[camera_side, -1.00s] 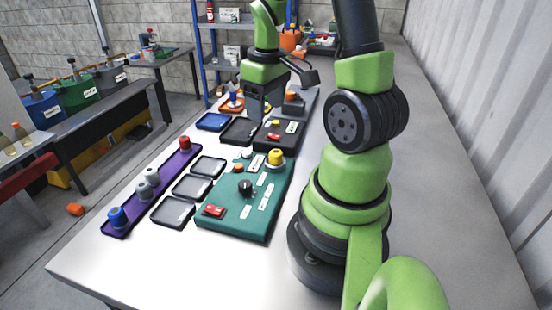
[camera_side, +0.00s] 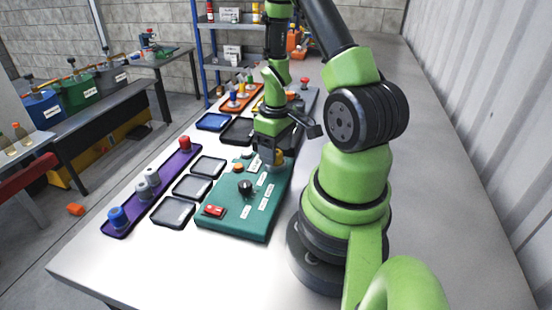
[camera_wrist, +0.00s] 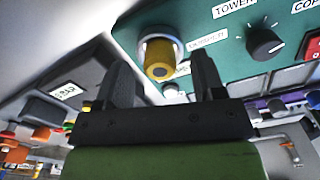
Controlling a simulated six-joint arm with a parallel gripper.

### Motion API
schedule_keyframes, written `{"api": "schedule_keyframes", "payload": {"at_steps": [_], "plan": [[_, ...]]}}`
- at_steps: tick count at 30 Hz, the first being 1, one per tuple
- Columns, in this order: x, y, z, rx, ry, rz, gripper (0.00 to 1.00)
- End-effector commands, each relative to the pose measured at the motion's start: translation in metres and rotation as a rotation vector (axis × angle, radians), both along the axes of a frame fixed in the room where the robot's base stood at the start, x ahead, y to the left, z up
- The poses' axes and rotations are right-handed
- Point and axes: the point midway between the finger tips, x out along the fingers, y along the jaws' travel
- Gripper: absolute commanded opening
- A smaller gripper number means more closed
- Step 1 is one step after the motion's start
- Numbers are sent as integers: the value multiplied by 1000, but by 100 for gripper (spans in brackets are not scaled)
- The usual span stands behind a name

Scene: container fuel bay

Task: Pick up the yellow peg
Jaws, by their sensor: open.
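A yellow cylindrical peg (camera_wrist: 158,56) with a pale collar stands on the green panel (camera_wrist: 120,32). In the side view the peg (camera_side: 280,157) is mostly hidden by my gripper (camera_side: 270,154) at the panel's (camera_side: 230,226) far right part. In the wrist view my gripper (camera_wrist: 165,70) is open and empty. The yellow peg appears between its two dark fingers, a little beyond the tips; I see no contact. A small rack (camera_side: 226,107) at the back also holds upright coloured pegs, one of them yellow (camera_side: 241,88).
The panel has a black knob (camera_side: 246,187), a red switch (camera_side: 214,211) and an orange button (camera_side: 238,168). Empty black trays (camera_side: 173,212) lie to its left, beside a purple tray (camera_side: 130,220) with several knobs. A blue tray (camera_side: 212,121) lies farther back.

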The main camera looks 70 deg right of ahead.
Motion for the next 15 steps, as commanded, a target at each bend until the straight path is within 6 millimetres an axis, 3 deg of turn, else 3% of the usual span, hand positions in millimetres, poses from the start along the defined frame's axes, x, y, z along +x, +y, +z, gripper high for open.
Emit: {"api": "schedule_keyframes", "payload": {"at_steps": [10, 15], "plan": [[0, 0, -7, -2, -2, 0, 60], [0, 0, -7, -1, -1, 0, 21]]}}
